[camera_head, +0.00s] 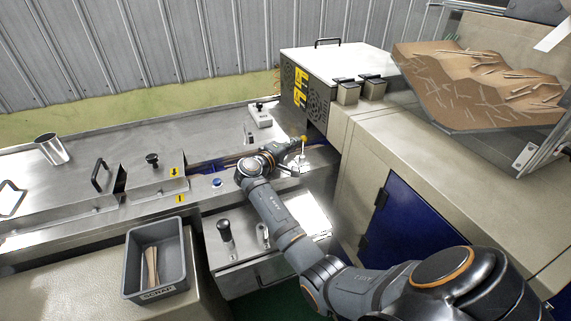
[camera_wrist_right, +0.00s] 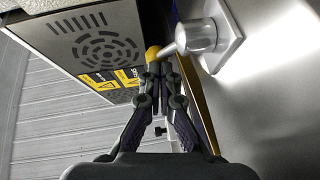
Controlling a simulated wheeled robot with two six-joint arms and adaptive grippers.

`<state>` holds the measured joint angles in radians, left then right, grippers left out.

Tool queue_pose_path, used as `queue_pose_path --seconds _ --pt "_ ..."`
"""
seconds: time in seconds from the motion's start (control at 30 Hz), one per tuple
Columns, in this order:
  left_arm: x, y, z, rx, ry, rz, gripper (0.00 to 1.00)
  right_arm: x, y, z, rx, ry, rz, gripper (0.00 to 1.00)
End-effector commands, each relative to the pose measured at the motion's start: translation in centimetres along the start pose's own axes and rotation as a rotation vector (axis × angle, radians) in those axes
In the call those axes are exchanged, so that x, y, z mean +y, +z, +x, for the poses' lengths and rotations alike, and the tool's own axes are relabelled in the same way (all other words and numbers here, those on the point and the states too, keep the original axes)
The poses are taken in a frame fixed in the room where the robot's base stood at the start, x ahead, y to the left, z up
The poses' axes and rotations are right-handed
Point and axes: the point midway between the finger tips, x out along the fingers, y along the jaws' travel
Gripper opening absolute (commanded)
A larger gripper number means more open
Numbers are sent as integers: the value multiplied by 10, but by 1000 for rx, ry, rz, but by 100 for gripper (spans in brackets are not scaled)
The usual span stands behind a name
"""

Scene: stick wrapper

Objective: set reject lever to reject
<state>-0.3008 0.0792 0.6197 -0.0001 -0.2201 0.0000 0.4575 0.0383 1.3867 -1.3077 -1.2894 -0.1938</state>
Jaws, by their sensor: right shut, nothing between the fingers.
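The lever has a yellow ball knob (camera_head: 303,138) on a thin metal rod and stands on the steel deck near the machine housing. In the right wrist view the yellow knob (camera_wrist_right: 152,53) sits just beyond the fingertips, and its rod runs right to a round metal hub (camera_wrist_right: 198,38) on a square plate. My right gripper (camera_head: 296,143) is shut and empty, its fingertips (camera_wrist_right: 158,70) right at the knob. I cannot tell whether they touch it. Lever markings are not readable. My left gripper is not in view.
A vented housing with yellow warning labels (camera_head: 300,87) stands close behind the lever. A black-knobbed handle (camera_head: 225,231) rises from the lower steel box. A grey bin (camera_head: 185,262) with sticks is at lower left. A metal cup (camera_head: 51,149) stands far left.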

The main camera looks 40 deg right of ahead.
Motion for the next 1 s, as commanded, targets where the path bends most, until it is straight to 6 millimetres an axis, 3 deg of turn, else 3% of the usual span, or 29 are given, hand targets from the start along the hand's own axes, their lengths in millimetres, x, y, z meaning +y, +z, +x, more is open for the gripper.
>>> queue_pose_path --seconds 0.03,0.3,0.7,1.0 --pt "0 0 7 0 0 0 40 -2 0 2 -30 5 6 0" --pt "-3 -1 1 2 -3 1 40 1 0 -2 -20 3 3 0" --pt "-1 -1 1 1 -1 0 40 -1 -2 -64 -21 1 3 0" --pt "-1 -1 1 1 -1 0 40 0 -2 -74 -22 4 2 0"
